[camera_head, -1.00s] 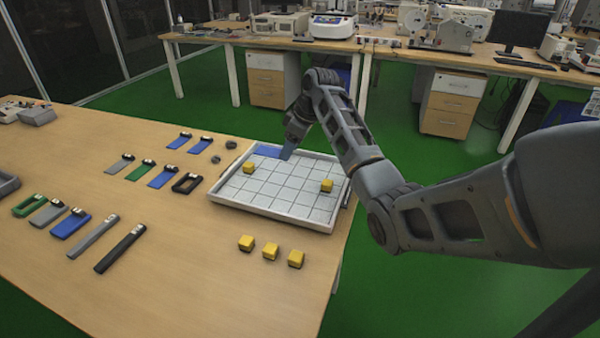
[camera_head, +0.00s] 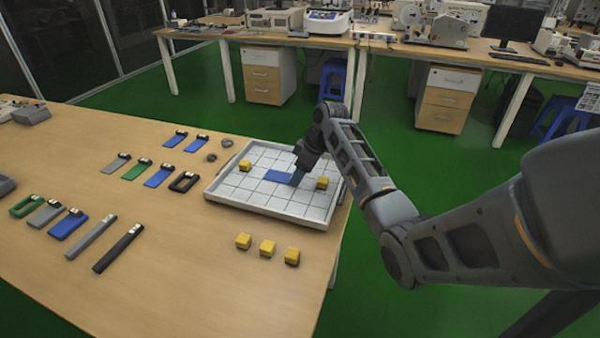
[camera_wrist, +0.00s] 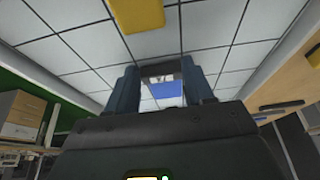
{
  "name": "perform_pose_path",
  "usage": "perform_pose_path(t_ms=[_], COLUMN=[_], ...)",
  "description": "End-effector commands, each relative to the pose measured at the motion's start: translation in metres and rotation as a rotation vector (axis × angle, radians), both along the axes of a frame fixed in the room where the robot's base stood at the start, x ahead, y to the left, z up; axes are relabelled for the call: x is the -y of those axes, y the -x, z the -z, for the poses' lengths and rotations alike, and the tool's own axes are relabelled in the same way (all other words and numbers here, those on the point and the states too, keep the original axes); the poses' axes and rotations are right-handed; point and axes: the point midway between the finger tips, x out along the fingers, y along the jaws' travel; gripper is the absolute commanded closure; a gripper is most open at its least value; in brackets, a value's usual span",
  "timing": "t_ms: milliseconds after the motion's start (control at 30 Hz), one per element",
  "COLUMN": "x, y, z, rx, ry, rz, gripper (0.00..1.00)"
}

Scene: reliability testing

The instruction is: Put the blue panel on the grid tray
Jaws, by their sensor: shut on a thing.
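The blue panel (camera_head: 277,176) is over the middle of the white grid tray (camera_head: 262,209), between two yellow cubes. I cannot tell whether it touches the tray's surface. My gripper (camera_head: 298,177) points down at the right end of the panel and is shut on it. In the wrist view a blue part of the panel (camera_wrist: 166,90) shows between the two fingers of my gripper (camera_wrist: 163,88); the fingers hide the rest. The tray's grid squares (camera_wrist: 62,55) fill the upper part of that view.
One yellow cube (camera_head: 245,165) is on the tray's left, another (camera_head: 322,183) right beside my gripper. Several yellow cubes (camera_head: 267,248) stand on the table in front of the tray. Flat coloured pieces (camera_head: 159,176) lie to the left. The tray's front squares are clear.

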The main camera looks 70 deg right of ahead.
Motion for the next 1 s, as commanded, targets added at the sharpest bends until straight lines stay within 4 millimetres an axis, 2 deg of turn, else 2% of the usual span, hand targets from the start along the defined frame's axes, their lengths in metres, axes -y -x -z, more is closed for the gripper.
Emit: perform_pose_path(t_ms=[67, 100, 333, 667, 867, 1000], x=[0.0, 0.0, 0.0, 0.0, 0.002, 0.003], y=[0.0, 0.0, 0.0, 0.001, 0.011, 0.022], z=[0.001, 0.001, 0.001, -0.003, -0.029, -0.056], rx=[0.0, 0.0, 0.0, 0.0, 0.002, 0.003], ry=[0.0, 0.0, 0.0, 0.001, 0.003, 0.004], rz=[0.0, 0.0, 0.0, 0.0, 0.0, 0.001], gripper=[0.77, 0.46, 0.24, 0.22, 0.22, 0.22])
